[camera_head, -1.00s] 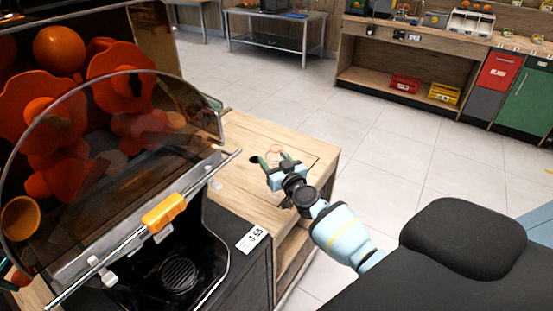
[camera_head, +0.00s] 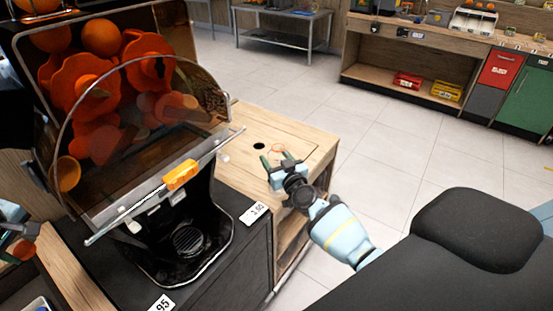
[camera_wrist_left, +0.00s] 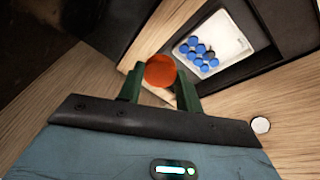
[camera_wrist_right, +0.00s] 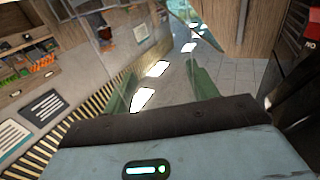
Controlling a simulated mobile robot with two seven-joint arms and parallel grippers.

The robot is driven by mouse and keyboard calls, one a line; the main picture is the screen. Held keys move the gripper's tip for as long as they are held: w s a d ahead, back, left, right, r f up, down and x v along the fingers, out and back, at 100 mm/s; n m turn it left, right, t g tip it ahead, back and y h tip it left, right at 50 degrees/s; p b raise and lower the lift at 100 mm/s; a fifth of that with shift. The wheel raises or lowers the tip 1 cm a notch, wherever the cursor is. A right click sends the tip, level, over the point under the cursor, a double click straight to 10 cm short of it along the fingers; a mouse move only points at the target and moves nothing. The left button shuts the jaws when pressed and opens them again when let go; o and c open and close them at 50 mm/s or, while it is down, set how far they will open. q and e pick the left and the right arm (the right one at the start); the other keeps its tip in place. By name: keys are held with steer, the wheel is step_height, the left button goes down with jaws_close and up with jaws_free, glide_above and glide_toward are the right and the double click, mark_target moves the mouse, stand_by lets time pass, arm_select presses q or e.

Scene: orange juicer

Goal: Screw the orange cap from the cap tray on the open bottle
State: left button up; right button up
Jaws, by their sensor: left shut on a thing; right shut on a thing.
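My left gripper (camera_head: 14,240) shows at the left edge of the head view. It is shut on the round orange cap (camera_wrist_left: 160,71), which sits between the green fingertips in the left wrist view. The cap tray (camera_wrist_left: 236,34), white with several blue caps, lies just beyond it. My right gripper (camera_head: 278,164) is over the wooden counter, right of the juicer. It is shut on a clear bottle, whose orange-tinted rim (camera_head: 277,148) shows faintly between the fingers. The bottle is hard to make out in the right wrist view. The cap and the bottle are far apart.
The juicer (camera_head: 181,175) with its clear curved cover stands between my two grippers. The wooden counter (camera_head: 240,180) has a dark round hole (camera_head: 259,146). A white tray (camera_head: 38,305) shows at the lower left. Floor is open beyond the counter.

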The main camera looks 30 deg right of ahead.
steer(key=o, duration=0.4)
steer(key=shift+c, duration=0.2)
steer(key=c, duration=0.8)
steer(key=shift+o, duration=0.2)
steer(key=shift+f, duration=0.1)
